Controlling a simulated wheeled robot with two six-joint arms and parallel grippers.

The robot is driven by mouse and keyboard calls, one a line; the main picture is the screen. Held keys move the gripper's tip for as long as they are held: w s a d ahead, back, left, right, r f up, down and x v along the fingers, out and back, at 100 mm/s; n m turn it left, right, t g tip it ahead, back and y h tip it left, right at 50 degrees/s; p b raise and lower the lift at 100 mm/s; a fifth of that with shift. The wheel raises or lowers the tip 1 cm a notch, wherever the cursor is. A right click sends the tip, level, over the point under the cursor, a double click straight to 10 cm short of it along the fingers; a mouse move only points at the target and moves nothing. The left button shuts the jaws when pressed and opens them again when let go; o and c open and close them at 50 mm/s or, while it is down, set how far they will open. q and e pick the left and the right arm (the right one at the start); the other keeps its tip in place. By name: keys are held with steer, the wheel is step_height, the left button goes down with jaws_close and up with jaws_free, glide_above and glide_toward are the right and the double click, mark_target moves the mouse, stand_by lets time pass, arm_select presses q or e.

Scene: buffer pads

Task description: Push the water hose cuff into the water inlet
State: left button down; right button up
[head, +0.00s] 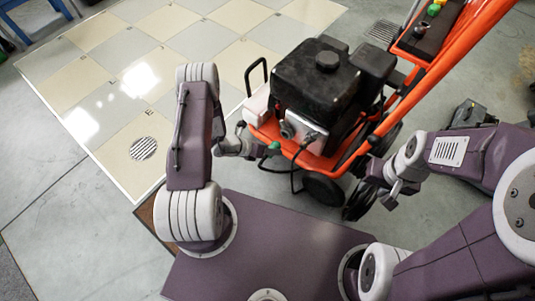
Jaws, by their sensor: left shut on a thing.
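An orange-framed machine with a black engine (325,85) stands in the middle of the head view. Round metal fittings (288,130) show low on its near face; the water inlet seems to be among them, but which one it is I cannot tell. My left gripper (266,151) is at the machine's near left corner, shut on a small green-ended piece, the water hose cuff (275,146). Whether the cuff touches the inlet is too small to tell. My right gripper (388,203) is beside the machine's near right wheel, apart from the cuff; its jaws are unclear.
A thin black hose or cable (293,176) hangs at the machine's near side. Black wheels (323,189) and the orange handle (455,50) bound the machine. A tiled floor area with a drain grate (143,148) lies clear at left. A dark object (472,113) stands at right.

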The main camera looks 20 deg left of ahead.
arm_select(q)
steer(key=w, duration=0.2)
steer(key=w+d+b, duration=0.1)
steer(key=shift+w+d, duration=0.15)
steer(key=shift+w, duration=0.35)
steer(key=shift+w+d, duration=0.2)
steer(key=shift+w, duration=0.2)
stand_by(0.9)
steer(key=shift+w, duration=0.2)
stand_by(0.5)
steer(key=c, duration=0.8)
jaws_free()
steer(key=shift+c, duration=0.2)
steer(key=p, duration=0.6)
glide_toward(273, 142)
steer(key=x, duration=0.4)
steer(key=shift+w+d+r, duration=0.15)
steer(key=shift+w+r, duration=0.15)
steer(key=shift+w, duration=0.05)
